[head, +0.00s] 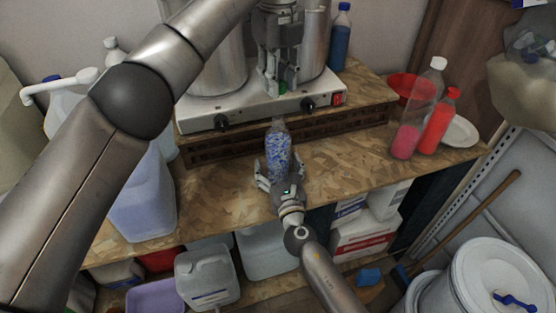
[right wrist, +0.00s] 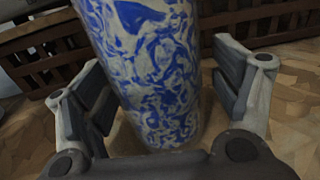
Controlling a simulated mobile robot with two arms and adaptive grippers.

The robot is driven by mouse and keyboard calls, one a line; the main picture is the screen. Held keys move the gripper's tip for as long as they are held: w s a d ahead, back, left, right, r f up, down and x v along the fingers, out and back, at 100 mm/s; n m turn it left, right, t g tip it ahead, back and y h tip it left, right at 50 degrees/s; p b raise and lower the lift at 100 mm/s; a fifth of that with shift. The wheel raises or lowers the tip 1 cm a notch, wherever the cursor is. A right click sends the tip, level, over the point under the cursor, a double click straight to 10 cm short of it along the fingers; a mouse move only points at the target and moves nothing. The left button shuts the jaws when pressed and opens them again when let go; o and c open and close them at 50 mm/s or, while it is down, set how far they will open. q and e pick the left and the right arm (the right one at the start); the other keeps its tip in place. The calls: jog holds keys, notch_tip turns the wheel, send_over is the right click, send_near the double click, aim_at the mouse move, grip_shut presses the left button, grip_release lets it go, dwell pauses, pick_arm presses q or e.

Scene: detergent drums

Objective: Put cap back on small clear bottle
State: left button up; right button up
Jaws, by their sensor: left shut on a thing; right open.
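A small clear bottle (head: 278,152) with blue and white marbled contents stands upright on the wooden bench in the head view. Its narrow top looks bare. My right gripper (head: 277,180) is open around its lower part; in the right wrist view the bottle (right wrist: 150,70) stands between the spread fingers (right wrist: 160,110), with a gap on the right side. My left gripper (head: 274,88) points down above and behind the bottle, in front of the metal pots.
A white double hot plate (head: 265,108) with metal pots stands on a raised wooden shelf just behind the bottle. A pink-filled bottle (head: 408,138) and a red bottle (head: 437,122) stand at right. A large lilac jug (head: 143,200) stands at left. Bench around the bottle is clear.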

pick_arm(q)
jog(key=shift+s, duration=0.1)
pick_arm(e)
jog(key=shift+c, duration=0.3)
jog(key=shift+c, duration=1.2)
jog(key=c, duration=1.2)
pick_arm(q)
jog(key=shift+f, duration=2.5)
pick_arm(e)
jog(key=shift+c, duration=0.2)
pick_arm(q)
jog(key=shift+f, duration=0.1)
jog(key=shift+f, duration=0.75)
jog(key=shift+f, duration=0.6)
